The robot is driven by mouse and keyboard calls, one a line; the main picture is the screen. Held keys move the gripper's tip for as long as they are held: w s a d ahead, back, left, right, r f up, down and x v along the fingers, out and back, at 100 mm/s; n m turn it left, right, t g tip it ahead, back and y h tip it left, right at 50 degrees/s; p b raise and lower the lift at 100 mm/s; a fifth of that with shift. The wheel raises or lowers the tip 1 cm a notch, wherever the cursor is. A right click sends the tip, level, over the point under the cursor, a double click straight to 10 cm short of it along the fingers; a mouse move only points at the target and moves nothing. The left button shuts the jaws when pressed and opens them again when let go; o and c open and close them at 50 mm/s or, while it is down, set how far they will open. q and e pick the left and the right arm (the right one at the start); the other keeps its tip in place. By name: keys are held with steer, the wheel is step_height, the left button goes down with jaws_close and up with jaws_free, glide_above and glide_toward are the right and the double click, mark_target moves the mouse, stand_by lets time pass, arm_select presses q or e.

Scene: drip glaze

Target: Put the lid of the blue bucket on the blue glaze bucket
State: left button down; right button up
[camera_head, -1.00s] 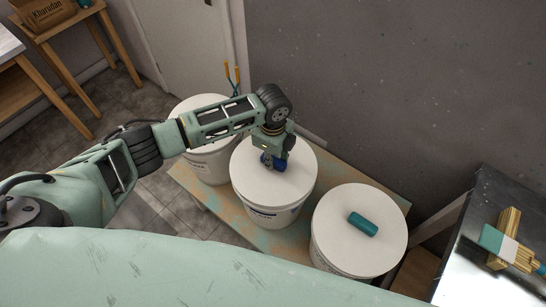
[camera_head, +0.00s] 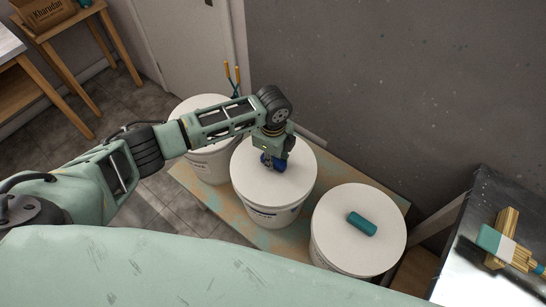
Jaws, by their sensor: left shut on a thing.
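Several white buckets stand on a low wooden board. The middle one is the blue glaze bucket (camera_head: 270,217), with its white lid (camera_head: 298,178) lying flat on top, level with the rim as far as I can see. My left gripper (camera_head: 273,164) points down over this lid and is shut on its blue handle, which is partly hidden by the fingers. The right bucket (camera_head: 337,262) has a white lid with a teal handle (camera_head: 362,223). The left bucket (camera_head: 212,167) is partly covered by my left arm. My right gripper is not in view.
The wooden board (camera_head: 210,203) runs along a grey wall (camera_head: 400,90). A dark metal table (camera_head: 470,275) at the right holds a brush (camera_head: 508,247) and wooden pieces. A wooden stand with a box (camera_head: 45,14) is at the far left.

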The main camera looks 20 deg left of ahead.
arm_select(q)
steer(key=shift+f, duration=0.4)
stand_by(0.6)
steer(key=shift+f, duration=0.35)
stand_by(1.1)
steer(key=c, duration=1.4)
jaws_free()
steer(key=shift+o, duration=0.3)
steer(key=shift+o, duration=1.2)
